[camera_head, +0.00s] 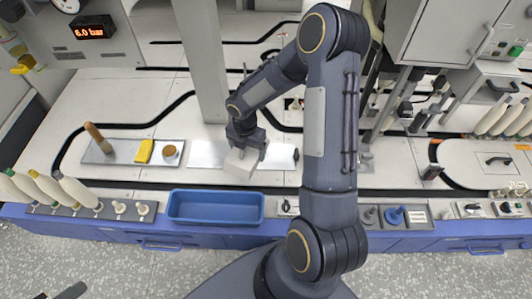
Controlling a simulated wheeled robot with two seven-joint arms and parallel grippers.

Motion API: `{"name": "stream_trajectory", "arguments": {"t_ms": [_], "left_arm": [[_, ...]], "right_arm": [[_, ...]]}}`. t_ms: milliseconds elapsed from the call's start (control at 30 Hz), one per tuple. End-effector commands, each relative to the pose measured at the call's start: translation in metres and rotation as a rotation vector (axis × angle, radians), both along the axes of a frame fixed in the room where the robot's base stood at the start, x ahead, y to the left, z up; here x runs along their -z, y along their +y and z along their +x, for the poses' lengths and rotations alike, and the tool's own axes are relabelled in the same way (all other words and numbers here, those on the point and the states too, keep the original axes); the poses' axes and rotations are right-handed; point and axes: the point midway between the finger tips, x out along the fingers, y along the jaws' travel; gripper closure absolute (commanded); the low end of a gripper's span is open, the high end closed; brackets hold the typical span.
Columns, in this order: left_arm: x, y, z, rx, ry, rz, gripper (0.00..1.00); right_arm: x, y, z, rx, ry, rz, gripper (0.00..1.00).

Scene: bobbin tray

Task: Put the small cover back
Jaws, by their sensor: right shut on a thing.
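My right gripper (247,147) is shut on a pale grey, box-like piece, which looks like the small cover (241,164). It holds the cover tilted over the white bench, at the front edge of a bright metal plate (207,154). The gripper hides the cover's top and part of the plate, so I cannot tell whether the cover touches the plate or the bench.
A blue tray (215,220) stands in front of the cover. To the left, a metal tray (120,158) holds a wooden-handled tool, a yellow block and a round piece. Bobbins (76,190) stand at the far left. A grey column (203,62) rises behind the gripper.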

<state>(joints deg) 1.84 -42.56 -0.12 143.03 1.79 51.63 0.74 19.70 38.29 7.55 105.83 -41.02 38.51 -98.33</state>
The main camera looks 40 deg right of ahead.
Motion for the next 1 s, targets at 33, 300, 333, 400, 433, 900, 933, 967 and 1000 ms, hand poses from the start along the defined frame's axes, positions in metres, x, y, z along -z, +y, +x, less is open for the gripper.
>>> {"name": "stream_trajectory", "arguments": {"t_ms": [33,300,333,400,433,900,933,967,1000], "left_arm": [[0.008,0.0,0.0,0.0,0.0,0.0,0.5],[0.029,0.0,0.0,0.0,0.0,0.0,0.5],[0.031,0.0,0.0,0.0,0.0,0.0,0.5],[0.034,0.0,0.0,0.0,0.0,0.0,0.5],[0.035,0.0,0.0,0.0,0.0,0.0,0.5],[0.054,0.0,0.0,0.0,0.0,0.0,0.5],[0.054,0.0,0.0,0.0,0.0,0.0,0.5],[0.053,0.0,0.0,0.0,0.0,0.0,0.5],[0.052,0.0,0.0,0.0,0.0,0.0,0.5]], "right_arm": [[0.01,-0.014,0.003,0.009,-0.001,0.0,0.53],[0.052,-0.066,0.016,0.004,0.0,0.001,0.53],[0.056,-0.07,0.017,0.005,0.0,0.001,0.53],[0.064,-0.077,0.019,0.003,0.0,0.001,0.53],[0.066,-0.079,0.02,0.004,-0.001,0.0,0.53],[0.11,-0.092,0.023,0.002,0.0,0.001,0.53],[0.111,-0.092,0.023,0.002,0.0,0.0,0.53],[0.111,-0.092,0.023,0.002,-0.001,0.0,0.53],[0.11,-0.092,0.023,0.002,-0.002,0.0,0.53]]}}
